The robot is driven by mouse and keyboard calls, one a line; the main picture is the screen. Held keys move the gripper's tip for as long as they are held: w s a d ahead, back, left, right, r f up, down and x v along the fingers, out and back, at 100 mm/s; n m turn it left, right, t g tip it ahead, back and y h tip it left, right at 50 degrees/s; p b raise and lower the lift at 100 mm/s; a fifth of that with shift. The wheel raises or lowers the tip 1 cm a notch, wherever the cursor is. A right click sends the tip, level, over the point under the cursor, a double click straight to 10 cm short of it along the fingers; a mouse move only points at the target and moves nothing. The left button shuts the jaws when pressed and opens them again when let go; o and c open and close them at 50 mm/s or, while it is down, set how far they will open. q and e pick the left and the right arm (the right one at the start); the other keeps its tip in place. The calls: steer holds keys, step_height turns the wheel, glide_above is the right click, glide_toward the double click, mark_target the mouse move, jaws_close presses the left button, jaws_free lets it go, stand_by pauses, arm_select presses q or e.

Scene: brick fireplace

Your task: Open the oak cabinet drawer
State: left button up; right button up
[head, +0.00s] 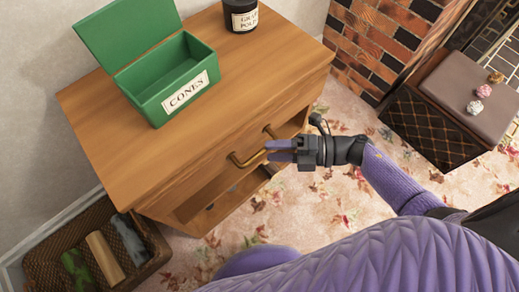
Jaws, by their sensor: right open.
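The oak cabinet (215,75) stands against the wall. Its drawer front (205,172) is below the top and looks flush with the cabinet. A brass bar handle (248,160) runs along the drawer front. My right gripper (274,150) comes in from the right, with its purple fingers pointing left at the handle. The fingers are open, and they cover the middle of the handle. I cannot tell whether they touch it or lie around it. My left gripper is out of view.
On top are an open green box labelled CONES (170,85) and a dark labelled jar (241,14). A wicker basket (140,232) with rolled items sits at lower left. A dark patterned box (430,125) with a grey top and brick (375,45) are at right. Floral carpet lies between.

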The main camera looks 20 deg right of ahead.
mark_target(263, 150)
steer(key=shift+x, duration=1.55)
steer(key=c, duration=0.6)
jaws_close()
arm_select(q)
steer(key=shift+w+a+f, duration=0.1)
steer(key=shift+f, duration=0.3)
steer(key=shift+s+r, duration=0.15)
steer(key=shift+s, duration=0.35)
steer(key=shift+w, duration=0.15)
